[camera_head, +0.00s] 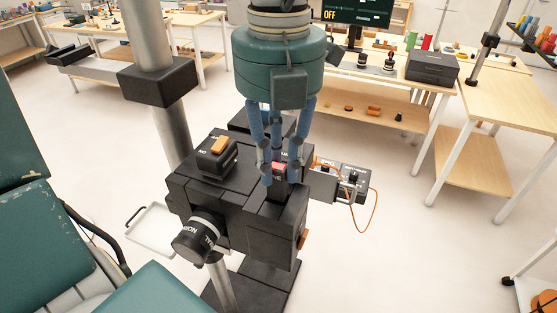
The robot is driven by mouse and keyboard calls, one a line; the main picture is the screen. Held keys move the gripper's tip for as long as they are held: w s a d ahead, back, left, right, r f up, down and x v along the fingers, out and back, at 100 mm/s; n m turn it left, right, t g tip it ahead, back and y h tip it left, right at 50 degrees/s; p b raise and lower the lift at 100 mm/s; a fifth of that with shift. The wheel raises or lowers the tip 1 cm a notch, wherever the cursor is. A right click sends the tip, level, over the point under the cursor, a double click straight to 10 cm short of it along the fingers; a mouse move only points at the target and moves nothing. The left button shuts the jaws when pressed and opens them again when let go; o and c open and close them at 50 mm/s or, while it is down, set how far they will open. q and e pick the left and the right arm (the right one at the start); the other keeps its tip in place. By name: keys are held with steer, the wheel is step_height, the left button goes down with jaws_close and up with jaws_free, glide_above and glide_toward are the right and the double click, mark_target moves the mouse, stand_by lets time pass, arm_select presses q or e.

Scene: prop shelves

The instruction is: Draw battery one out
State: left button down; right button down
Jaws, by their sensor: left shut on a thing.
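A bulky black device (215,195) stands on a post in the middle of the head view. A dark battery (279,185) with a red top and partly hidden white lettering stands upright at an opening in its right part. My left gripper (280,170) comes down from above, its blue fingers shut around the battery's top. The fingers hide part of the battery, and I cannot tell how much of it is inside the opening. My right gripper is not in view.
An orange-topped switch block (218,155) and a lettered dial (200,236) sit on the device. A small box (345,182) with an orange wire is at its right. A white tray (150,226) and teal seat (85,255) are left. Workbenches (375,85) stand behind.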

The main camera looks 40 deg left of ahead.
mark_target(279, 166)
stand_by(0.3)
arm_select(q)
steer(key=shift+r+p, duration=0.85)
steer(key=shift+r, duration=0.45)
steer(key=shift+r+p, duration=1.25)
steer(key=shift+r, duration=0.75)
